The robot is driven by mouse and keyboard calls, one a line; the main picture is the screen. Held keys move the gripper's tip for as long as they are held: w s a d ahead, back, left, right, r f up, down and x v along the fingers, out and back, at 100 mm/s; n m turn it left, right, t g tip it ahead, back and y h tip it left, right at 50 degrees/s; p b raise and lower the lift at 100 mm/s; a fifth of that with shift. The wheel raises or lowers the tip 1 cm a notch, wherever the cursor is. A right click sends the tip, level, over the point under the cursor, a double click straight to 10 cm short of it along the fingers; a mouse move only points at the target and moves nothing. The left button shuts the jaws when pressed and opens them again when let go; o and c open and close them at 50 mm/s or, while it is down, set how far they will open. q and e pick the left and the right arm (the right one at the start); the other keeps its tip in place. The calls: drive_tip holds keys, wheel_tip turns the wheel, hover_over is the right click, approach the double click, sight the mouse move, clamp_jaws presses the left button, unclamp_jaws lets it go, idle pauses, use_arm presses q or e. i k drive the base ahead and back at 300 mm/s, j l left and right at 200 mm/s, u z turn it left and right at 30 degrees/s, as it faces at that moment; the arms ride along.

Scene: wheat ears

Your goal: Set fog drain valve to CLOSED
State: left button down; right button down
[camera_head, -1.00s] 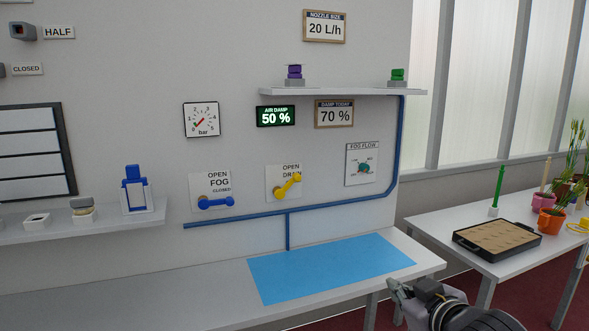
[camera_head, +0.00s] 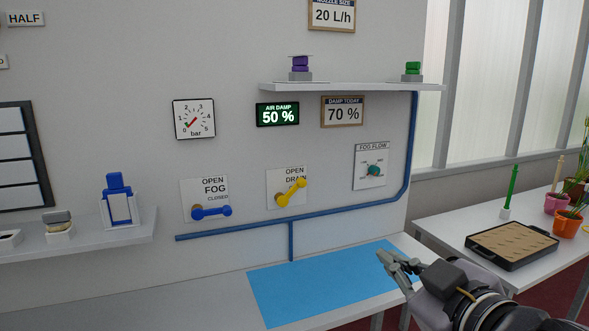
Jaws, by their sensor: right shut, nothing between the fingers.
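The drain valve has a yellow lever (camera_head: 291,193) on a white wall plate (camera_head: 275,184) marked OPEN DRAIN. Its lever slants up to the right and hides part of the lettering. My right gripper (camera_head: 384,258) is shut and empty, low at the right of the head view, over the right part of the blue mat. It is to the right of and below the yellow lever, well apart from it. My left gripper is out of view.
A fog valve with a blue lever (camera_head: 212,212) is left of the drain valve, its lever near level. A blue pipe (camera_head: 345,211) runs below both. A fog flow dial (camera_head: 374,170) is at right. A shelf (camera_head: 350,87) juts out above. The blue mat (camera_head: 300,288) is bare.

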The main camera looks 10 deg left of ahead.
sight(282, 201)
drive_tip(key=i+j, duration=0.55)
drive_tip(key=i, duration=0.15)
drive_tip(key=i+j, duration=0.55)
drive_tip(key=i, duration=0.2)
